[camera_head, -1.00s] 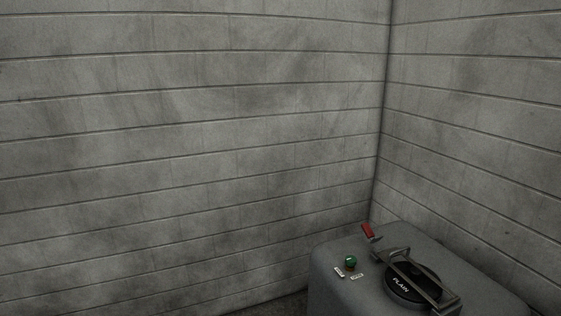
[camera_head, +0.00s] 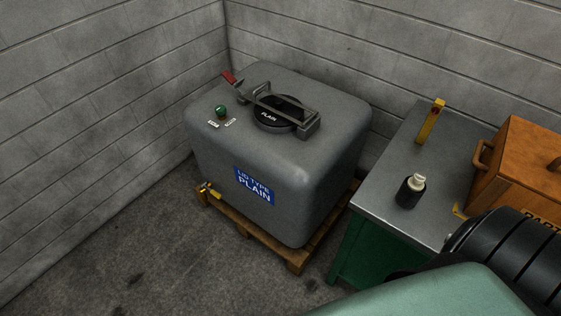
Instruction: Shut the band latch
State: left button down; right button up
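A grey tank (camera_head: 315,165) with a blue "LID TYPE PLAIN" label (camera_head: 254,187) stands on a wooden pallet. On its top is a round black lid (camera_head: 268,115) marked "PLAIN". A grey metal band or bar (camera_head: 284,103) lies across the lid, with a red-ended lever (camera_head: 229,77) sticking up at its far left end. I cannot tell from this view whether the latch is engaged. Neither of my grippers shows in the view.
A green knob (camera_head: 221,111) with two small tags sits left of the lid. A yellow-handled tap (camera_head: 208,189) is low on the tank. A grey-topped bench (camera_head: 384,188) at right holds a dark bottle (camera_head: 410,191), a yellow object (camera_head: 431,121) and an orange-brown box (camera_head: 519,168). Floor at left is clear.

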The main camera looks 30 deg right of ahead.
aim_at(226, 75)
jog(key=i+j, duration=0.45)
jog(key=j, duration=0.15)
jog(key=i+j, duration=0.45)
jog(key=j, duration=0.2)
